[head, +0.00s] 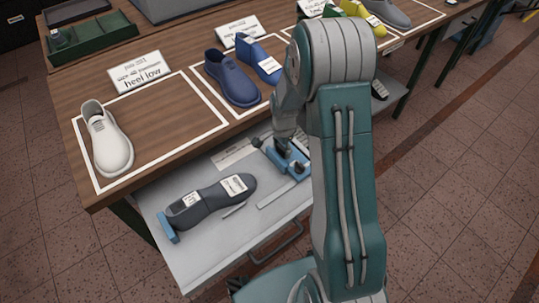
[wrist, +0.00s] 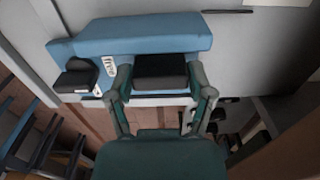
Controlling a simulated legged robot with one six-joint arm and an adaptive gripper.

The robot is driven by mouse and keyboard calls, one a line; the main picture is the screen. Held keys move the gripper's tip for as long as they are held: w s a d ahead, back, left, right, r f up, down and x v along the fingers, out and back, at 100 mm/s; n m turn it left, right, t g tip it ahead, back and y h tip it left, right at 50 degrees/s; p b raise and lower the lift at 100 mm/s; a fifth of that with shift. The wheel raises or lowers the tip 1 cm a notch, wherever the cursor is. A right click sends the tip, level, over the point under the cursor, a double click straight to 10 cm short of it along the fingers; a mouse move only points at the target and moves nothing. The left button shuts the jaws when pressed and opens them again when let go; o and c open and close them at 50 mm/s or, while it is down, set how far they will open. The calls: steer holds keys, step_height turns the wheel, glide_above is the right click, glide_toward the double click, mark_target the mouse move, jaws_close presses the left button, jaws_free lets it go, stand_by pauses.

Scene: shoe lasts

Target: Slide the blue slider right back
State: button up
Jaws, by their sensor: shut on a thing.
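The blue slider (head: 293,167) sits at the back right of the grey pulled-out drawer, partly hidden by my arm in the head view. In the wrist view the blue slider (wrist: 130,38) is a long blue bar with a black block on it. My gripper (wrist: 160,72) has its fingers on either side of this black block and is shut on it. In the head view my gripper (head: 284,143) is over the slider, its fingertips hard to make out. A dark shoe last (head: 208,203) lies in the drawer, left of the slider and apart from it.
A blue end block (head: 167,228) stands at the last's left end. A ruler-like strip (head: 276,198) lies between last and slider.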

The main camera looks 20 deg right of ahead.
steer(key=shift+d+f, duration=0.1)
steer(key=shift+d, duration=0.15)
steer(key=shift+a, duration=0.1)
steer(key=shift+w, duration=0.1)
steer(key=o, duration=1.3)
steer(key=shift+d, duration=0.2)
